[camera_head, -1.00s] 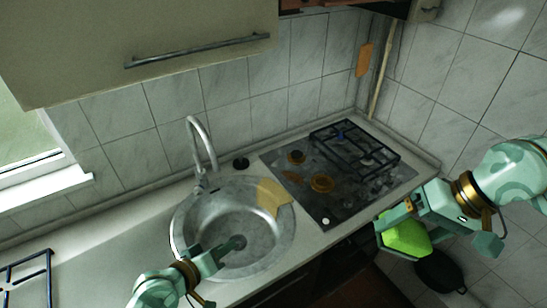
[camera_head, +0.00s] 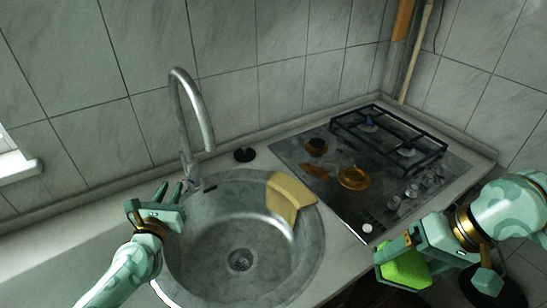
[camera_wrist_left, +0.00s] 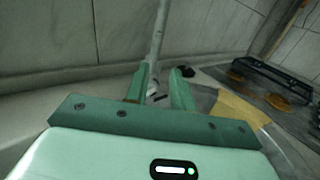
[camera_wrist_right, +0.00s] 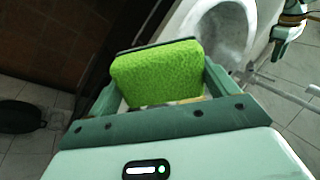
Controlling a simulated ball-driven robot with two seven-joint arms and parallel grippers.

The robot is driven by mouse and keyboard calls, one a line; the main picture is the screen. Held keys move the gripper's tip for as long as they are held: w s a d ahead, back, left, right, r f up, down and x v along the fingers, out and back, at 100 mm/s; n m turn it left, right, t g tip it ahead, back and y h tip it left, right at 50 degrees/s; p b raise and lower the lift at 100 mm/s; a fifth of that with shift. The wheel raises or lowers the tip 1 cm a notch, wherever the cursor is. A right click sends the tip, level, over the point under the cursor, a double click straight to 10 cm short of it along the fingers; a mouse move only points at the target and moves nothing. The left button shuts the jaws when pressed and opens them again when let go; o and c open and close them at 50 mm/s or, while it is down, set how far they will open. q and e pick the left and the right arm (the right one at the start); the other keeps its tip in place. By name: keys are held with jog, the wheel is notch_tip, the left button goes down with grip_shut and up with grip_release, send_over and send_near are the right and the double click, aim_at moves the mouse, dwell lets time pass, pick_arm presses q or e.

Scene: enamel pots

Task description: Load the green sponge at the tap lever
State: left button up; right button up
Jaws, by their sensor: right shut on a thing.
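The green sponge (camera_head: 407,268) is held between the fingers of my right gripper (camera_head: 388,254), in front of the counter edge below the stove. The sponge also fills the jaws in the right wrist view (camera_wrist_right: 157,74), its dark side along the top. The tap (camera_head: 190,125) stands upright at the back left of the sink, its spout curving over. The tap lever is small at the tap's base (camera_head: 205,188). My left gripper (camera_head: 168,190) is open and empty at the sink's left rim, just left of the tap base. In the left wrist view the tap column rises behind its parted fingers (camera_wrist_left: 157,88).
The round steel sink (camera_head: 215,262) has a yellow cloth-like piece (camera_head: 290,195) over its right rim. A black stopper (camera_head: 244,154) lies behind the sink. The gas stove (camera_head: 340,190) with a dark grate is on the right. The counter left of the sink is clear.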

aim_at(183, 162)
jog(key=shift+f, duration=0.2)
pick_arm(q)
jog(key=w, duration=0.4)
jog(key=w+b, duration=0.1)
jog(key=w, duration=0.3)
jog(key=w+a+b, duration=0.1)
jog(key=w, duration=0.3)
jog(key=shift+f, duration=0.3)
pick_arm(e)
jog(key=f, duration=0.2)
jog(key=shift+w+f, duration=0.2)
jog(key=shift+f, duration=0.2)
pick_arm(q)
jog(key=shift+w+r, duration=0.1)
jog(key=shift+r, duration=0.05)
